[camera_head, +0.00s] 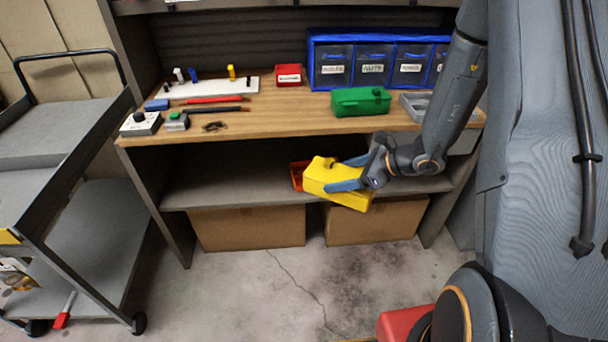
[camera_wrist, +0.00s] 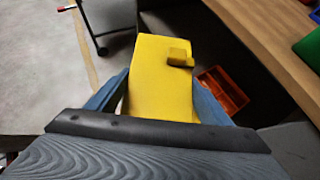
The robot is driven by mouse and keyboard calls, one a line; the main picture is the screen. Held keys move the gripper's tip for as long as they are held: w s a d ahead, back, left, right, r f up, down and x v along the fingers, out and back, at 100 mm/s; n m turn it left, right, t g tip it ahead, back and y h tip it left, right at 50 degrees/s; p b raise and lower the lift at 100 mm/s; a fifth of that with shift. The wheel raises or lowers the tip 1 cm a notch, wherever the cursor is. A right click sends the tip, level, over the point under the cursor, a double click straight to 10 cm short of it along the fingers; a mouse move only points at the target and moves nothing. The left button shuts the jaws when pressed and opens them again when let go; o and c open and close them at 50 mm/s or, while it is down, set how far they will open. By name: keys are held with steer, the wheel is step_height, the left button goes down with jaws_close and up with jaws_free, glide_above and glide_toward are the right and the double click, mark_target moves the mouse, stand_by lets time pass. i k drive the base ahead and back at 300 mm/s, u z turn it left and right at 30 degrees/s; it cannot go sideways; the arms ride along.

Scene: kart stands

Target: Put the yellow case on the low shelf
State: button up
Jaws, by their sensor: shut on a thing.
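The yellow case (camera_head: 337,180) is held between the blue fingers of my gripper (camera_head: 345,184), in front of the low shelf (camera_head: 230,185) of the workbench. The case is tilted in the head view, and its front end hangs over the shelf's front edge; I cannot tell whether it touches the shelf. In the wrist view the yellow case (camera_wrist: 163,75) fills the space between both fingers of my gripper (camera_wrist: 160,98). A small yellow block-like part stands on its upper face.
An orange-red bin (camera_head: 298,174) sits on the low shelf behind the case, also seen in the wrist view (camera_wrist: 224,90). A green case (camera_head: 361,101) stands on the worktop (camera_head: 280,115) above. Cardboard boxes (camera_head: 248,228) stand beneath. The shelf's left part is clear. A grey cart (camera_head: 80,240) stands left.

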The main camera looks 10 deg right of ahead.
mark_target(249, 182)
steer(key=z, duration=2.85)
steer(key=k, duration=1.9)
steer(key=u, duration=2.75)
steer(key=i, duration=0.85)
